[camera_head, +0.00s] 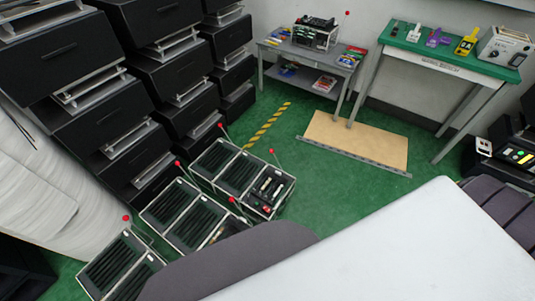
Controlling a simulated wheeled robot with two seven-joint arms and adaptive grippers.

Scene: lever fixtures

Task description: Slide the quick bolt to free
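Several small fixtures stand on a green-topped table (440,57) at the upper right. They include a small dark one (395,28), a white one (415,32), a purple one (435,38) and a yellow one (466,45). A grey-white box (505,47) with small marks on its face stands at the table's right end. The fixtures are too small for me to tell which is the quick bolt or how its bolt sits. Neither of my grippers is in view.
Black drawer units (165,75) fill the left. Crates with red-tipped rods (225,167) stand on the green floor. A grey table (272,48) stands at the back. A tan board (355,142) lies before the green-topped table.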

